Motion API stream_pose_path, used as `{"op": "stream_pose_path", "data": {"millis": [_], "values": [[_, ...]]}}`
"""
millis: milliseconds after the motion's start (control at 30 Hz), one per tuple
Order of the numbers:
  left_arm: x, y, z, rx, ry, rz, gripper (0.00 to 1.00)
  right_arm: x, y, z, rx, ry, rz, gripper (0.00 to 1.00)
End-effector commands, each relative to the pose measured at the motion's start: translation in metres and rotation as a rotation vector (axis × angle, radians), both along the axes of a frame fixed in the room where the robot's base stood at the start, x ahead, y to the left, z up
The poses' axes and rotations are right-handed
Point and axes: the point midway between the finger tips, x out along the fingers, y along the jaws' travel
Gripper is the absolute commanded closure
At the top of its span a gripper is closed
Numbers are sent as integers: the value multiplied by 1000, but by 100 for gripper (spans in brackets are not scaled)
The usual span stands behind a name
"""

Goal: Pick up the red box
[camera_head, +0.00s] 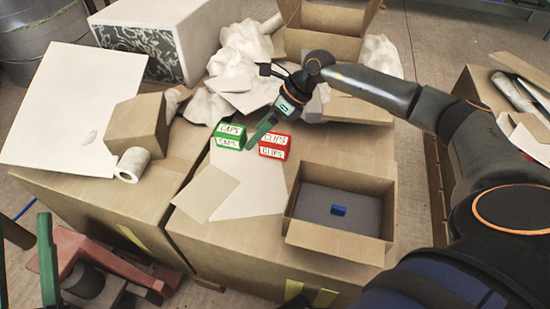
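The red box (274,147), with white labels that seem to read "CLIPS", sits on the cardboard surface near the middle of the view. My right gripper (252,145) reaches in from the right and points down to the left. Its green finger is just left of the red box, between it and a green box. I see only one finger clearly, so its opening is unclear, and nothing shows held in it. My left gripper (25,262) is at the lower left edge, far from the red box, with its two green fingers apart and nothing between them.
The green box (229,136), labelled "CAPS", stands left of the red box. An open carton (338,243) with a small blue block (338,210) inside stands at the front right. White crumpled material, a white board (75,105) and cardboard pieces crowd the back and left.

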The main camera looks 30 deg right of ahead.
Motion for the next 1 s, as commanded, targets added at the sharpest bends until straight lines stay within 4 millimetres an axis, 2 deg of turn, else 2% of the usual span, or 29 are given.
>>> {"op": "stream_pose_path", "data": {"millis": [33,100,200,300,367,600,867,1000], "values": [[-7,-1,-4,0,-45,-11,55,5,-29,-6,-90,-16,-4,0],[-16,-3,3,-1,-96,-21,55,6,-60,-5,-190,-20,-5,0],[-24,-4,9,-1,-142,-32,55,6,-90,-2,-283,-18,-12,0],[-28,-5,10,-1,-163,-37,55,5,-102,-4,-325,-12,-15,0],[-28,-5,9,-2,-165,-40,55,7,-103,-10,-333,-11,-15,0],[-27,-6,-5,-15,-153,-53,55,20,-91,-51,-331,-10,-14,0],[-27,-6,-11,-23,-145,-60,55,27,-86,-71,-330,-12,-15,0],[-27,-7,-23,-32,-139,-69,55,34,-80,-91,-328,-11,-15,0]]}}
